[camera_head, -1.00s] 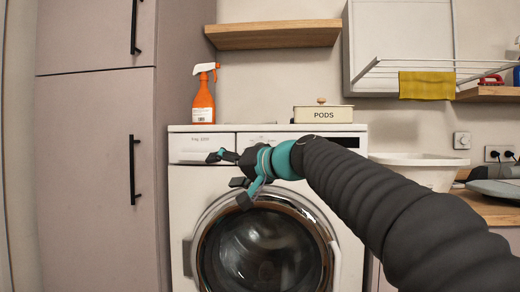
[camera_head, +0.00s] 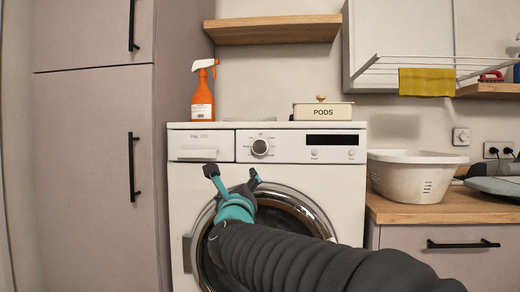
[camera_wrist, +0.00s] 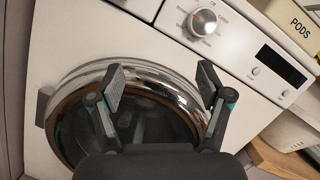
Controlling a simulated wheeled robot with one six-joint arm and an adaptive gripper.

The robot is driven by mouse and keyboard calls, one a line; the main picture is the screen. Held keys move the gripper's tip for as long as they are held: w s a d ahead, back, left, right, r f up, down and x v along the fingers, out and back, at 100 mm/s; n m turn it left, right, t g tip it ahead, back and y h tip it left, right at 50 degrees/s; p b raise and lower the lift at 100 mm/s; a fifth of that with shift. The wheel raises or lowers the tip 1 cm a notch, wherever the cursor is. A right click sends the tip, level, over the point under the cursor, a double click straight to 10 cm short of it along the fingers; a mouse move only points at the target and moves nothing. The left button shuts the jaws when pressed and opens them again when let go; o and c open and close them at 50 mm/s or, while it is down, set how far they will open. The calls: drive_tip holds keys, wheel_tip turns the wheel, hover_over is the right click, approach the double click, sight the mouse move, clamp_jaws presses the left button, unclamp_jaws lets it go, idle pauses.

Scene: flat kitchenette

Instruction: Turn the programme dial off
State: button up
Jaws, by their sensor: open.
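The programme dial (camera_head: 260,147) is a round silver knob on the washing machine's (camera_head: 342,190) white control panel, right of the detergent drawer. In the wrist view the dial (camera_wrist: 202,22) is at the top, beyond the fingertips, with small marks around it. I cannot read which mark it points to. My gripper (camera_head: 232,174) is open and empty, below and slightly left of the dial, in front of the upper part of the door. In the wrist view my gripper (camera_wrist: 161,76) has its fingers spread apart, not touching the dial. My arm hides much of the round door (camera_wrist: 150,120).
An orange spray bottle (camera_head: 203,95) and a PODS box (camera_head: 323,111) stand on the machine's top. A white basin (camera_head: 415,176) sits on the wooden counter (camera_head: 450,208) at right. A tall cupboard (camera_head: 95,170) borders the machine at left. The panel front is clear.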

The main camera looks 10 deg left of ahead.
sight(260, 146)
drive_tip(key=d+r+m+t+h, duration=0.2)
drive_tip(key=d+r+m+h, duration=0.15)
drive_tip(key=m, duration=0.45)
drive_tip(key=p+x, duration=0.1)
drive_tip(key=x, duration=0.3)
drive_tip(key=p+x, duration=0.2)
drive_tip(key=x, duration=0.2)
drive_tip(key=p+x, duration=0.1)
drive_tip(key=x, duration=0.4)
drive_tip(key=shift+f, duration=0.35)
drive_tip(key=c, duration=1.2)
